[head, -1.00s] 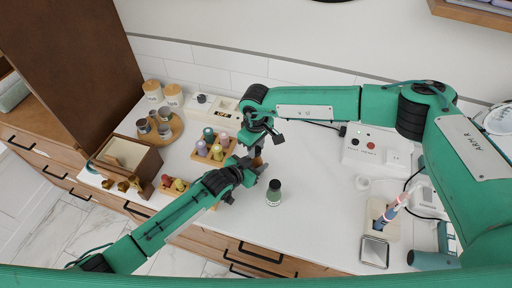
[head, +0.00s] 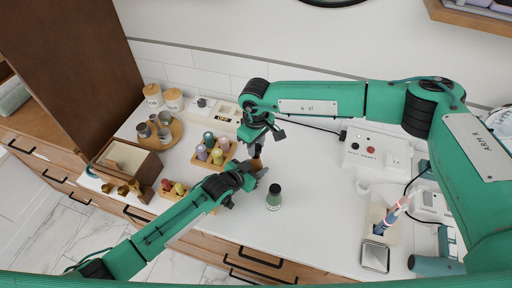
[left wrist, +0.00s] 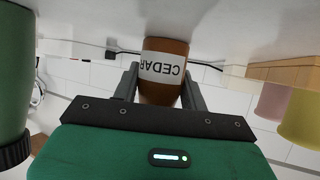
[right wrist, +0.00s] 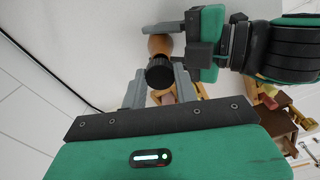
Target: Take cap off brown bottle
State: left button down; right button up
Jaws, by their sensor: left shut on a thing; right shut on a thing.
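The brown bottle (head: 257,163) is held over the counter between my two grippers. In the left wrist view the bottle (left wrist: 163,70) has a white CEDAR label, upside down in the picture. My left gripper (head: 258,171) is shut on its body, one finger on each side. In the right wrist view the black ribbed cap (right wrist: 160,73) sits between the fingers of my right gripper (right wrist: 158,88), which is shut on it. The bottle's brown body shows just behind the cap. I cannot tell whether a gap separates cap and bottle.
A green bottle with a dark cap (head: 274,197) stands close by on the counter. Wooden racks of coloured bottles (head: 214,152) stand to the left. A white box with buttons (head: 375,150) and a toothbrush holder (head: 385,222) are to the right. The counter between is clear.

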notch_tip(320, 180, up, 2)
jog(key=shift+r, duration=0.2)
pick_arm(q)
jog(key=c, duration=0.7)
grip_release()
